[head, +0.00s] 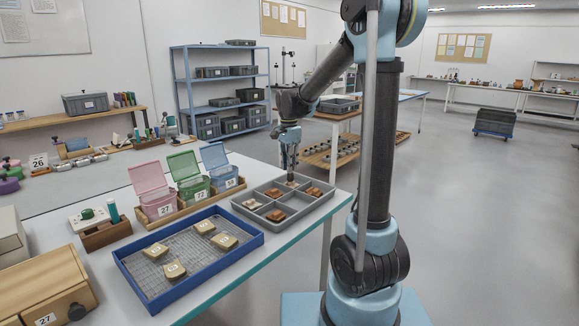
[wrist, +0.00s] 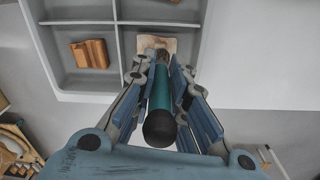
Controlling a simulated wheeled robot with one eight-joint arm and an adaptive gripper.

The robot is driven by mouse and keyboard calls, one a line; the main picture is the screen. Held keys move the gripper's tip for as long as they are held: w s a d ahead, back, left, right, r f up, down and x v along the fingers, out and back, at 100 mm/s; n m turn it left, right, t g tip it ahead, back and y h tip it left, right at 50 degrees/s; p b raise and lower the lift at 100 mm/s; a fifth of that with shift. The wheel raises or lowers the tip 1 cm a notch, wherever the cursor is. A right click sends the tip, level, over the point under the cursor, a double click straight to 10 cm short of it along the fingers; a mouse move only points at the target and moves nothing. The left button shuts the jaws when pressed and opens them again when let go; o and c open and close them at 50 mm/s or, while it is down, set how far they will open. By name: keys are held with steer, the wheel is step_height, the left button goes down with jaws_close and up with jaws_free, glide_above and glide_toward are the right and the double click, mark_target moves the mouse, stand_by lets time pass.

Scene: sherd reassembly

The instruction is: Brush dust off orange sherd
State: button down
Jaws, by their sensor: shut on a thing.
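My gripper (wrist: 165,85) is shut on a teal brush (wrist: 160,98) with a dark rounded end. Its bristle end points into a compartment of the grey tray (head: 241,209), over a pale, pinkish-tan sherd (wrist: 181,43). The bristles overlap this sherd's near edge in the wrist view; whether they touch it I cannot tell. A brown-orange sherd (wrist: 89,54) lies in the compartment to the left. In the head view my gripper (head: 290,168) is above the tray's back compartment, and orange-brown sherds (head: 276,215) lie in other compartments.
A blue tray (head: 190,272) with a mesh floor holds several tan numbered pieces. Pink (head: 157,206), green (head: 193,188) and blue (head: 224,178) open-lidded boxes stand behind it. A wooden drawer box (head: 47,287) sits front left. The table edge runs close by the grey tray's right side.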

steer(key=shift+w+d, duration=0.35)
steer(key=shift+w, duration=0.05)
steer(key=shift+s+a, duration=0.6)
steer(key=shift+s, duration=0.1)
steer(key=shift+w+d, duration=0.6)
steer(key=shift+w, duration=0.1)
steer(key=shift+r, duration=0.1)
steer(key=shift+a+r, duration=0.1)
steer(key=shift+r, duration=2.9)
steer(key=shift+r, duration=1.5)
